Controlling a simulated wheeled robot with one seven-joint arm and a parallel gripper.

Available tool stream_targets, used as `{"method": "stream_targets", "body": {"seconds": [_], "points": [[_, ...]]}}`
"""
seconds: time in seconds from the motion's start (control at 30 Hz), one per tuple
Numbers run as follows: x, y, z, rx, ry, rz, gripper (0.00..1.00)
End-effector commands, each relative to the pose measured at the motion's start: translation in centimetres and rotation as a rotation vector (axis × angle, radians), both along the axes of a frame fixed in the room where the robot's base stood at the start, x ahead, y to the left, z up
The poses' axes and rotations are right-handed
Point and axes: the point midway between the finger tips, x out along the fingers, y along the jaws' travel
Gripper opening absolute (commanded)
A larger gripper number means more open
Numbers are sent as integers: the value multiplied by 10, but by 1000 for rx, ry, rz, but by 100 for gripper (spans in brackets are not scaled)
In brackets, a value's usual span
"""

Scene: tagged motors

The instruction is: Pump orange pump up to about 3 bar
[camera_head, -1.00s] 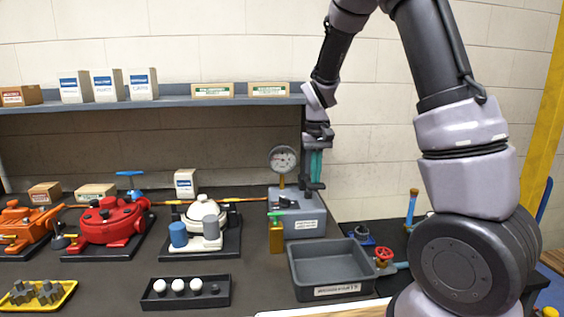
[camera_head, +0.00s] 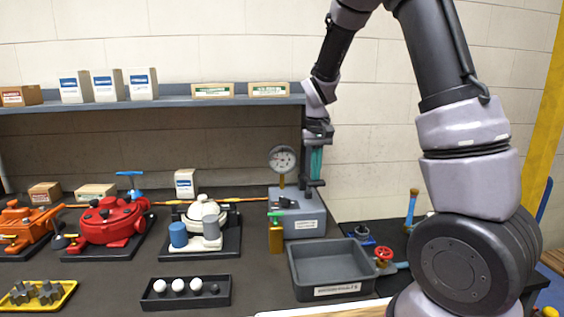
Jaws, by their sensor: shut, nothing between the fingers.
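The orange pump (camera_head: 24,226) sits at the far left of the bench, partly cut off by the picture's edge. A round white gauge (camera_head: 282,159) stands on a stem at the grey box (camera_head: 298,222); its reading is too small to tell. My gripper (camera_head: 314,184) points down just above the back right of that box, right of the gauge. It is shut, and I see nothing held. A teal upright part (camera_head: 316,162) shows beside the fingers. I cannot tell whether the fingers touch the box's dark top parts.
A red pump (camera_head: 107,222) and a white pump (camera_head: 203,232) stand between the orange pump and the grey box. An amber bottle (camera_head: 276,237) and an empty grey tray (camera_head: 332,270) are in front of the box. The shelf (camera_head: 160,102) runs behind, close to my wrist.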

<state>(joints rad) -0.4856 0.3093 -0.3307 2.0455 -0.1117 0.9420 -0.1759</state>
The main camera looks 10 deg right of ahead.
Motion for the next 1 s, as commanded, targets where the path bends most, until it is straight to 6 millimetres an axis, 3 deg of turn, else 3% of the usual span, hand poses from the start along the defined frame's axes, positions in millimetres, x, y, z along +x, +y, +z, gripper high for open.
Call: {"method": "stream_targets", "body": {"seconds": [0.87,1.0], "points": [[0,0,-40,-1,0,0,0],[1,0,-35,0,-2,1,0]]}}
